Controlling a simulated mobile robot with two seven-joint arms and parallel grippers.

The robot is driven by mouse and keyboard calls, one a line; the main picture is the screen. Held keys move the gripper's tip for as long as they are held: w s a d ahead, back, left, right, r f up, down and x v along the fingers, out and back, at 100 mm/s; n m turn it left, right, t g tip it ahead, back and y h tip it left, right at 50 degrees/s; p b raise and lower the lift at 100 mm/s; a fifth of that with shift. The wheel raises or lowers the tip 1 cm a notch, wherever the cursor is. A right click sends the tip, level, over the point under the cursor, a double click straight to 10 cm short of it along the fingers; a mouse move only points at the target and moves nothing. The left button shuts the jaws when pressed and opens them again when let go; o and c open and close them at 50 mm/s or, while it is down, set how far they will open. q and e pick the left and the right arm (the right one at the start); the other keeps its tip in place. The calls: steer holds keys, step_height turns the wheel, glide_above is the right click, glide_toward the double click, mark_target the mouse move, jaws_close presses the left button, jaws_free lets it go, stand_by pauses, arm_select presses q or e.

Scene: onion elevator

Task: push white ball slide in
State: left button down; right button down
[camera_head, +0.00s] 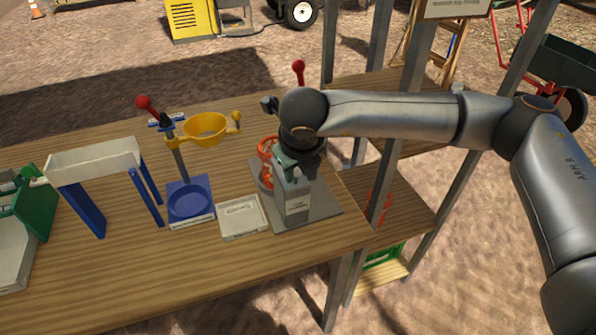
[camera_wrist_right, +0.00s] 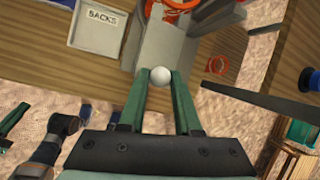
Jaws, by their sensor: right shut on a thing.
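The white ball (camera_wrist_right: 160,76) shows in the right wrist view between the green fingertips of my right gripper (camera_wrist_right: 165,80). The gripper is shut on it. The ball is in front of a grey slide device (camera_wrist_right: 160,45), which also stands on the table in the head view (camera_head: 296,205). In the head view my right gripper (camera_head: 298,165) is over this device, and the ball is hidden there. An orange ring (camera_head: 267,160) is on the device's left side. My left gripper does not show clearly in either view.
A white tray (camera_head: 242,218) lies just left of the grey device. A yellow bowl on a stand (camera_head: 205,130), a blue base (camera_head: 190,203) and a white trough on blue legs (camera_head: 95,160) are farther left. The table's front edge (camera_head: 240,262) is clear.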

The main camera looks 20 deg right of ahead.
steer(key=shift+w+a+b, duration=0.1)
steer(key=shift+w+b, duration=0.6)
steer(key=shift+w, duration=1.25)
steer(key=shift+w+r, duration=0.15)
steer(key=shift+w, duration=0.2)
steer(key=c, duration=0.5)
jaws_free()
step_height(320, 180, up, 6)
steer(key=shift+f+p, duration=0.1)
steer(key=shift+p, duration=0.7)
